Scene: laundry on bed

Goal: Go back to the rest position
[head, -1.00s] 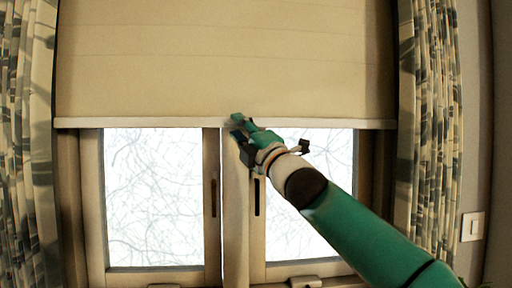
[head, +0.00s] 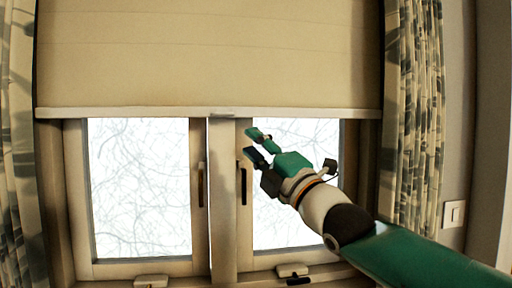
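My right gripper (head: 254,145) is in front of the right window pane, below the bottom bar of the roller blind (head: 210,60). Its two fingers are spread apart and nothing is between them. My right arm comes in from the lower right. The beige blind covers the upper part of the window, and its pale bottom bar (head: 150,112) hangs level across it. The gripper is apart from the bar in the picture. My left gripper is not in view.
The window has two panes, left (head: 140,190) and right (head: 300,220), with dark handles near the middle post (head: 223,190). Patterned curtains hang at the left (head: 18,150) and right (head: 415,130). A light switch (head: 454,214) is on the right wall.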

